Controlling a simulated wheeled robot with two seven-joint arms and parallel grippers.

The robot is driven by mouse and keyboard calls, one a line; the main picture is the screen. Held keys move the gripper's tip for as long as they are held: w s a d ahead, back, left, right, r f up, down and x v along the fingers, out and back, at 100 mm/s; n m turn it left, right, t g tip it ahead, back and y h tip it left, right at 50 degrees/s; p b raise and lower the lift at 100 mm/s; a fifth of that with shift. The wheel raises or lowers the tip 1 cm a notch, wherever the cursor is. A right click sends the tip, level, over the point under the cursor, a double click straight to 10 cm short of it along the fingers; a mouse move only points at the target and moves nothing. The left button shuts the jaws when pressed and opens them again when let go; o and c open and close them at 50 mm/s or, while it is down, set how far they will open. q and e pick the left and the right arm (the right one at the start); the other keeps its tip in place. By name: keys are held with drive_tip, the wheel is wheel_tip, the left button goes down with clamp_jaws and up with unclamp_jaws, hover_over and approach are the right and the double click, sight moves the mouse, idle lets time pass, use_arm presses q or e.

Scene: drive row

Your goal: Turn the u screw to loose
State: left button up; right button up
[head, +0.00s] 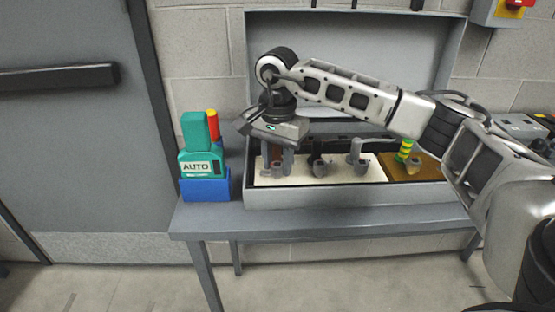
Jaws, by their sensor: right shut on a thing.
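The grey, open-topped box (350,195) stands on the table with its lid raised behind it. Inside, a pale panel carries a row of grey terminals with screws. My right gripper (277,160) reaches in from the right and points down at the left end of this row. Its fingers are shut around the leftmost screw, the u screw (277,169); no letter beside it is readable. A middle terminal (319,167) and a taller grey one (357,151) stand to the right, apart from the fingers. My left gripper is out of view.
A green-and-yellow striped wire (404,150) rises from a brown panel (408,173) at the box's right. A teal and blue device reading AUTO (196,167) stands on the table (205,222) close to the box's left side. A grey door (70,130) is at the left.

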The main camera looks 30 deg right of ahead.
drive_tip(key=o, duration=0.6)
use_arm(q)
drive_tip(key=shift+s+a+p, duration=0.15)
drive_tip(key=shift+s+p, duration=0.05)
drive_tip(key=shift+p, duration=0.4)
use_arm(e)
wheel_tip(320, 180, up, 16)
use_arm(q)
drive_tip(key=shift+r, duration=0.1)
